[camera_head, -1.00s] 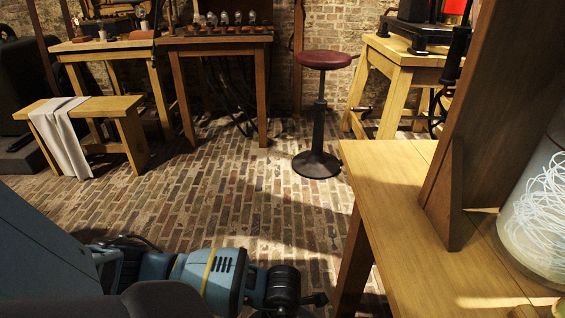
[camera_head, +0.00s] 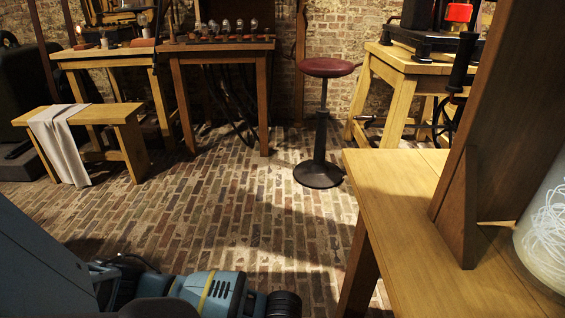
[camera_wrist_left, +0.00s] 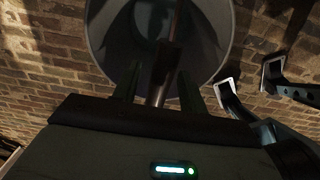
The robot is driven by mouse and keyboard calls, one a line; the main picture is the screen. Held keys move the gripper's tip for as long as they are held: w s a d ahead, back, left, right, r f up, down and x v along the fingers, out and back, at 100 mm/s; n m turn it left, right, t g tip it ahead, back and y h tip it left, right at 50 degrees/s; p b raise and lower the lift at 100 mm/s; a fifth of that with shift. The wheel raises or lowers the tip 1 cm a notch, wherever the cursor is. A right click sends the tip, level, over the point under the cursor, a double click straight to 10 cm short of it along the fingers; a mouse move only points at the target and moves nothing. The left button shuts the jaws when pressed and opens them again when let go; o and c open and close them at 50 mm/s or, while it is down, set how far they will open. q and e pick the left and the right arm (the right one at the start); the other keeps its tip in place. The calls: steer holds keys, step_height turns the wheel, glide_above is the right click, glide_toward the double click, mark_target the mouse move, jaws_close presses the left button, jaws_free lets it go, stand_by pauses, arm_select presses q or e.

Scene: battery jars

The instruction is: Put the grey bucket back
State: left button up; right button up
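The grey bucket (camera_wrist_left: 118,32) shows in the left wrist view at the top centre, its round mouth facing the camera. Its handle, a thin rod with a dark thicker grip, crosses the mouth. My left gripper (camera_wrist_left: 160,72) has its two dark fingers on either side of this handle. A gap shows between the left finger and the grip, so the fingers look open around it; whether they touch it is too dark to tell. In the head view my left arm lies at the bottom, its gripper out of frame. The bucket is outside the head view.
A pale wooden table (camera_head: 410,190) with an upright board stands at the right. A red-topped stool (camera_head: 327,68) stands mid-floor. A bench with a grey cloth (camera_head: 60,145) is at the left. Brick floor between is clear. Dark pale-tipped parts (camera_wrist_left: 228,92) lie right of the bucket.

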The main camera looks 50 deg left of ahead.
arm_select(q)
steer(key=shift+r, duration=0.3)
step_height(320, 180, up, 12)
steer(key=p, duration=0.4)
steer(key=shift+f, duration=0.2)
